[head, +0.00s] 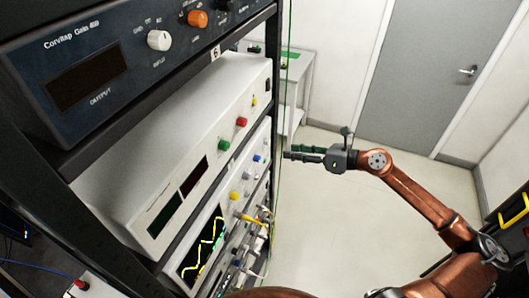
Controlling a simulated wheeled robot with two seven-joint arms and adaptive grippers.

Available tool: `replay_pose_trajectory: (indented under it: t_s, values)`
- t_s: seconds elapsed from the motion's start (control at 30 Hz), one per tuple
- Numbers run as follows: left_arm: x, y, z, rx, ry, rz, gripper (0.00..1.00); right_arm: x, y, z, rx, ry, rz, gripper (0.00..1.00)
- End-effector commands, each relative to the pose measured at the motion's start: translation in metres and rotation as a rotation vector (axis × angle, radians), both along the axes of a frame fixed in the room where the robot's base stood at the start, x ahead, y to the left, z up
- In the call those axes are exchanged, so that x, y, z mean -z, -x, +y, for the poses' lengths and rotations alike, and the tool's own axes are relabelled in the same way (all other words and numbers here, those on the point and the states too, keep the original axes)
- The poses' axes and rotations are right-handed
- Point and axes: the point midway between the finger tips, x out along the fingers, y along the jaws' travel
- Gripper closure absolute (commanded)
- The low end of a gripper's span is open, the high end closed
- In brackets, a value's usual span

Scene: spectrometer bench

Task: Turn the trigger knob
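The oscilloscope (203,248), with a yellow trace on its dark screen, sits low in the rack. Its front faces right and is seen steeply from the side. Small knobs sit on that front, including a yellow one (233,196) and a blue one (257,158). I cannot read which is the trigger knob; cables hide part of the panel. My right gripper (288,154) is in the air to the right of the rack, fingers pointing left toward the instrument fronts. It appears apart from them. Its finger gap is too small to judge. My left gripper is out of view.
Above the scope are a white instrument (165,185) with red and green terminals and a dark power supply (85,75) with white and orange knobs. Yellow and white cables (258,218) hang from the lower panel. A bench (300,75) and grey door (425,70) stand behind; the floor between is clear.

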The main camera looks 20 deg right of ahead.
Motion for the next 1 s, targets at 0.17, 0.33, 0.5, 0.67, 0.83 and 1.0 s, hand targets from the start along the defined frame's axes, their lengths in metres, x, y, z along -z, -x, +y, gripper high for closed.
replay_pose_trajectory:
  t_s: [0.17, 0.33, 0.5, 0.67, 0.83, 1.0]
  values:
    - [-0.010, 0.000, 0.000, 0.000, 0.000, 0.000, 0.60, -0.023, 0.028, 0.047, -0.154, 0.218, -0.060, 0.66]
    - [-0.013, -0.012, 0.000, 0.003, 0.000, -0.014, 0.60, -0.023, 0.029, 0.059, -0.182, 0.258, -0.075, 0.66]
    - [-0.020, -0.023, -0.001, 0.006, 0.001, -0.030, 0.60, -0.018, 0.016, 0.070, -0.181, 0.257, -0.076, 0.66]
    - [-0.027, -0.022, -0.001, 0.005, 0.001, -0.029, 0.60, -0.011, 0.001, 0.083, -0.178, 0.252, -0.076, 0.66]
    - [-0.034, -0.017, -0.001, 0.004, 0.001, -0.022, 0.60, -0.003, -0.011, 0.094, -0.176, 0.250, -0.075, 0.66]
    - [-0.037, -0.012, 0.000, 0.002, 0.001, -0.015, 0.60, 0.003, -0.018, 0.101, -0.177, 0.252, -0.074, 0.66]
